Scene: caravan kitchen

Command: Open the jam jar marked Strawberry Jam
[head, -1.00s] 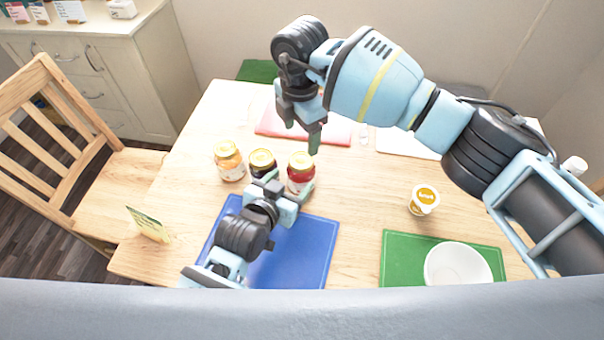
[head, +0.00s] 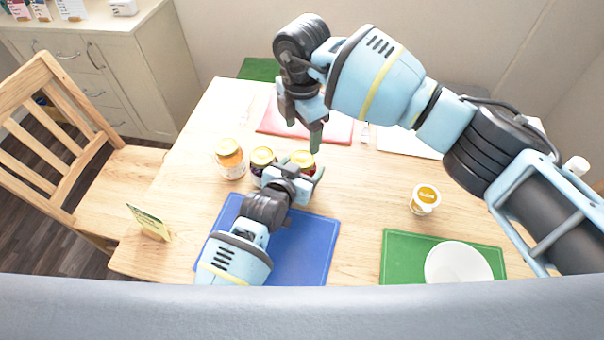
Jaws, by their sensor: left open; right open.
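Three jars with gold lids stand in a row on the table: an orange one (head: 230,160), a dark one (head: 262,156) and a red one (head: 303,158) at the right. Their labels are too small to read. My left gripper (head: 295,174) is open and low at the near side of the red jar, with one finger at the jar's right side. Its other finger is mostly hidden near the gap between the dark and red jars. Contact cannot be told. My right gripper (head: 303,130) is open, empty and pointing down, above and behind the red jar.
A blue board (head: 315,250) lies under my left arm. A small card (head: 150,222) stands at the left edge.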

